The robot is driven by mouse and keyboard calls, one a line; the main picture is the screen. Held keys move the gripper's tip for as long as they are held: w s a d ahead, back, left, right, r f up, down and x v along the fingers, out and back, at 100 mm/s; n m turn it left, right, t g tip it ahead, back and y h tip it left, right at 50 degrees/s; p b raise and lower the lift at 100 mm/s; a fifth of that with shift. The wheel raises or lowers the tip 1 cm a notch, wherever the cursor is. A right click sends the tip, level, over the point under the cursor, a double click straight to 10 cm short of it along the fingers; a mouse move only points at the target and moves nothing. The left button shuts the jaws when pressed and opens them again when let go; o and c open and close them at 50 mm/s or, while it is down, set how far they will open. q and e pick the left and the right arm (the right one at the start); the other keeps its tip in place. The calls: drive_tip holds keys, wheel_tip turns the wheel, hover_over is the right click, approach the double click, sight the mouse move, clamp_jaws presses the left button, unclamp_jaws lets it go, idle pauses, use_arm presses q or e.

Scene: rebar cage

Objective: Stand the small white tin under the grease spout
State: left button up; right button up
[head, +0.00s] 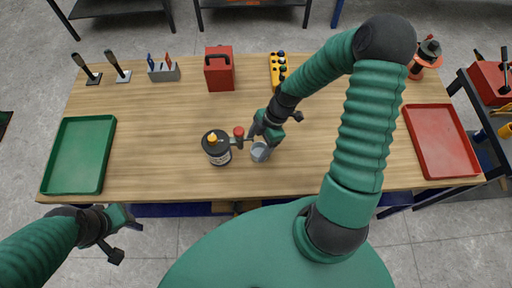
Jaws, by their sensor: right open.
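The small white tin (260,153) stands on the table just right of a dark grease pot (217,151) with a yellow-orange top. The spout (247,140), with a red knob, reaches from the pot toward the tin's upper left side. I cannot tell if the spout's end is directly over the tin. My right gripper (264,139) is open at the tin's far side, close above it, and partly hides the tin's rim and the spout's end. My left gripper (125,222) is off the table's front edge at lower left, holding nothing visible; its fingers are unclear.
A green tray (59,177) lies at the left of the wooden table (150,170), a red tray (419,123) at the right. Along the back are tools, a red can (219,72) and a yellow control box (278,70). The table left of the pot is clear.

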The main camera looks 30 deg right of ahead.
drive_tip(key=v, duration=0.5)
wheel_tip(320, 180, up, 4)
hover_over(261, 150)
drive_tip(key=d, duration=0.2)
use_arm(q)
drive_tip(key=shift+s+d+r, duration=0.1)
drive_tip(key=shift+s+r, duration=0.05)
drive_tip(key=shift+r, duration=0.1)
use_arm(e)
drive_tip(key=s+a+r+m+t+h, duration=0.1)
drive_tip(key=a+m, duration=0.3)
drive_tip(key=m, duration=0.4)
drive_tip(key=s+a+r+m+t+h, duration=0.1)
drive_tip(key=s+a+r+m+h, duration=0.2)
drive_tip(key=m, duration=0.5)
drive_tip(key=shift+a, duration=0.8)
use_arm(q)
drive_tip(key=shift+a, duration=0.35)
use_arm(e)
drive_tip(key=shift+a+r, duration=0.1)
drive_tip(key=shift+a, duration=0.25)
use_arm(q)
drive_tip(key=shift+d, duration=0.2)
use_arm(e)
drive_tip(key=shift+d, duration=0.25)
